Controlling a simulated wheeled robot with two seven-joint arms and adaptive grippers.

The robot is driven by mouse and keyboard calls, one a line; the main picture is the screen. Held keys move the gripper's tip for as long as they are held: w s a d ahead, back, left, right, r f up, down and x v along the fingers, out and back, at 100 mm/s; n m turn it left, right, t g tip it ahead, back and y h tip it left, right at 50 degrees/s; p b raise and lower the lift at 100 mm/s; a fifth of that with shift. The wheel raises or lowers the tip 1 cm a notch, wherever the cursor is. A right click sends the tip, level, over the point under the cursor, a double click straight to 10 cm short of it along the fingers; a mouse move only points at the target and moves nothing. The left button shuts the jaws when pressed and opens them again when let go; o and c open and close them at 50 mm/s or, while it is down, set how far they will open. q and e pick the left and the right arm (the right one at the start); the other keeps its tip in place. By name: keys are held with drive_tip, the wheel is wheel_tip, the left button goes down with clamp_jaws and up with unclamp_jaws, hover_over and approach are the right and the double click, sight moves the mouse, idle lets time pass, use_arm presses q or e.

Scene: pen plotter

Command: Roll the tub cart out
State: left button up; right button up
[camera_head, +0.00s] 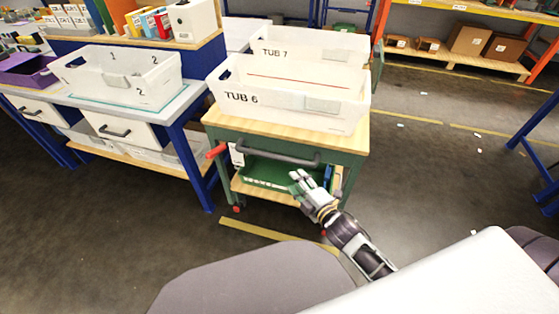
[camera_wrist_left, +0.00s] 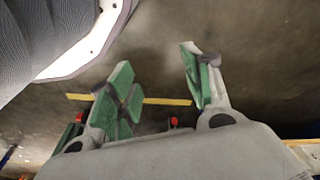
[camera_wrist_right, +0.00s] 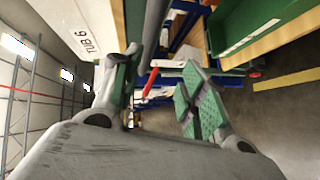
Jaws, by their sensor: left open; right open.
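The tub cart (camera_head: 290,137) has a green frame, a wooden top and a dark bar handle (camera_head: 275,155) across its front. Two white tubs, TUB 6 (camera_head: 290,95) and TUB 7 (camera_head: 312,45), stand on top. My right gripper (camera_head: 302,182) is open just below and in front of the handle's right part. In the right wrist view, the dark handle (camera_wrist_right: 152,35) runs in line with the gap between the open fingers; contact cannot be told. A red lever (camera_head: 216,151) sits at the cart's left front. My left gripper (camera_wrist_left: 157,72) is open and empty above the floor, outside the head view.
A blue-legged workbench (camera_head: 190,98) with a white tub (camera_head: 120,78) stands close to the cart's left. An orange-beamed shelf (camera_head: 460,66) is at the back right. Blue legs (camera_head: 524,130) stand at the right edge. Floor right of the cart is mostly clear.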

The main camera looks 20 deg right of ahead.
use_arm(q)
drive_tip(key=shift+w+d+r, duration=0.1)
drive_tip(key=shift+w+r, duration=0.1)
drive_tip(key=shift+r, duration=0.2)
use_arm(e)
wheel_tip(320, 180, up, 2)
drive_tip(key=shift+s+a, duration=0.15)
drive_tip(key=shift+w, duration=0.2)
